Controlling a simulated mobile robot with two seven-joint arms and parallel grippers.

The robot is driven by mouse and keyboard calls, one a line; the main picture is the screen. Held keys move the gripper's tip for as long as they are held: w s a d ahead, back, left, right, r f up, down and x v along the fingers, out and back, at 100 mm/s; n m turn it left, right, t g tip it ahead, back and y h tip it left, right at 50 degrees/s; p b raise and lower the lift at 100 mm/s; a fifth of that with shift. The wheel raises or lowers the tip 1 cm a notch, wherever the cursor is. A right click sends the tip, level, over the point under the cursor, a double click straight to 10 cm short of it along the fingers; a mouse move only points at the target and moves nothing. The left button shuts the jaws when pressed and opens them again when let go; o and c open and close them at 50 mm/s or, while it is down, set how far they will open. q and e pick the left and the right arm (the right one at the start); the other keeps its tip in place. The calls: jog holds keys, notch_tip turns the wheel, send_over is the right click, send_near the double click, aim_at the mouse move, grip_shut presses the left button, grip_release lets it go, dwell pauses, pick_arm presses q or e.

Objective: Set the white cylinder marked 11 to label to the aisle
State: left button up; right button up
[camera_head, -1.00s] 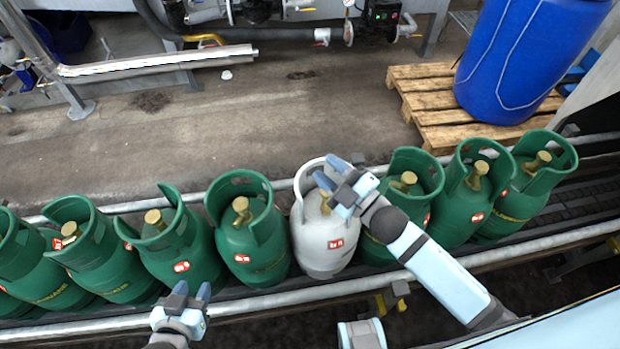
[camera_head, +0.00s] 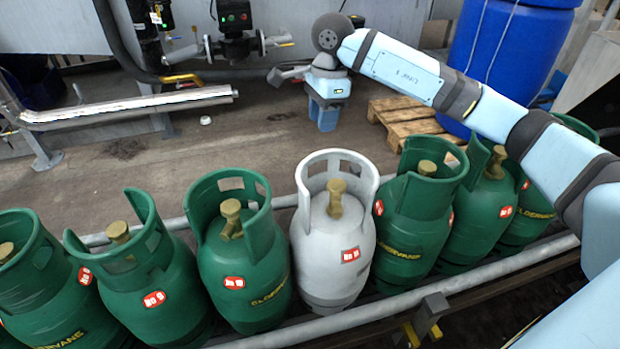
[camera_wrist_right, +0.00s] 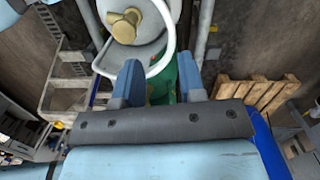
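The white cylinder (camera_head: 330,255) stands upright on the conveyor between green cylinders, with a white collar, a brass valve and a red label too small to read surely. It also shows from above in the right wrist view (camera_wrist_right: 145,55). My right gripper (camera_head: 324,118) points down above and beyond the white cylinder in the head view, apart from it. In the right wrist view its two fingers (camera_wrist_right: 160,85) are spread with nothing held between them; the white collar lies just past their tips. My left gripper is out of view.
Green cylinders stand close on both sides, including one left (camera_head: 245,270) and one right (camera_head: 412,215). A rail (camera_head: 370,312) runs along the conveyor's near side. Beyond are bare floor (camera_head: 240,145), a wooden pallet (camera_head: 405,118) and a blue barrel (camera_head: 515,45).

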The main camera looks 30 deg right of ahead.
aim_at(328, 150)
jog(key=shift+h, duration=0.6)
jog(key=f+b, duration=0.1)
jog(key=f, duration=0.3)
jog(key=d+f+b, duration=0.1)
jog(key=f, duration=0.3)
jog(key=d+f+b, duration=0.1)
jog(key=f, duration=0.3)
jog(key=shift+w, duration=0.3)
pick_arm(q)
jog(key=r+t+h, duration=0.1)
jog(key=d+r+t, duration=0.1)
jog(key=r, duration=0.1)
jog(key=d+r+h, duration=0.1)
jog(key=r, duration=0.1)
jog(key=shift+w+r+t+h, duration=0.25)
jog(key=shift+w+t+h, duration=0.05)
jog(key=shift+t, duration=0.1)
pick_arm(e)
jog(key=shift+f, duration=0.4)
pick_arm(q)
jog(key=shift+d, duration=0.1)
pick_arm(e)
grip_shut()
